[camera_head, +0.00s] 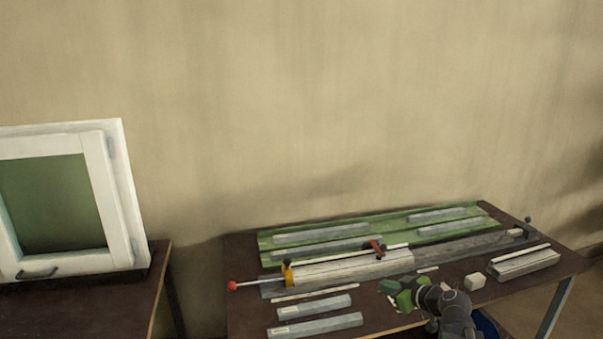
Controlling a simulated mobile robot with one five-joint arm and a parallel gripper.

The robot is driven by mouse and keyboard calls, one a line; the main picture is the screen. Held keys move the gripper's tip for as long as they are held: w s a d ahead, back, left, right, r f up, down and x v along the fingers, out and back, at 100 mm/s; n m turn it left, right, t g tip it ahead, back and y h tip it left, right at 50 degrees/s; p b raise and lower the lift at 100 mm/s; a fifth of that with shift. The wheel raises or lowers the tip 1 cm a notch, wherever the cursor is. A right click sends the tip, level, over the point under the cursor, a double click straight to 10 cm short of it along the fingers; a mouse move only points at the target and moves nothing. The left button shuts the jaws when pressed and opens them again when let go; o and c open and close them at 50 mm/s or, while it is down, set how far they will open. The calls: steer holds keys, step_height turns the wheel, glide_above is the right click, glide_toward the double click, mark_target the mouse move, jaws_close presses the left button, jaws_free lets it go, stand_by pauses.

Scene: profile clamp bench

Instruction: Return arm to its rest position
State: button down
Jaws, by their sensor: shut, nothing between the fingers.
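My gripper (394,294) shows at the end of my dark arm (440,305), low over the front middle of the bench (240,255). It has green parts and its fingers are shut with nothing between them. It is in front of the long clamp fixture (465,244) and apart from the profile lying there. My arm reaches in from the lower edge of the picture and hides part of the bench front.
A clamp with a red knob (232,286) and yellow block (287,272) is at the fixture's left end. Grey profiles lie on a green mat (395,222) behind and at front left (315,325). A small pale block (475,281) sits right of my arm. A white window frame (118,190) stands left.

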steer(key=s+a+f+g, duration=0.2)
steer(key=a, duration=0.3)
steer(key=s+a+f+n+g, duration=0.1)
steer(key=s+a+f+g, duration=0.1)
steer(key=a, duration=0.3)
steer(key=s+a+f+g, duration=0.2)
steer(key=a+f, duration=0.2)
steer(key=a, duration=0.1)
steer(key=shift+s+a+f+n+h, duration=0.15)
steer(key=shift+s+a+n+h, duration=0.15)
steer(key=shift+s+a+n, duration=0.1)
steer(key=s+d+f+m+g+h, duration=0.4)
steer(key=s+d+m, duration=0.3)
steer(key=s+m, duration=0.2)
steer(key=shift+s+f+m+g+h, duration=0.3)
steer(key=shift+s+f+g+h, duration=0.15)
steer(key=shift+g+h, duration=0.2)
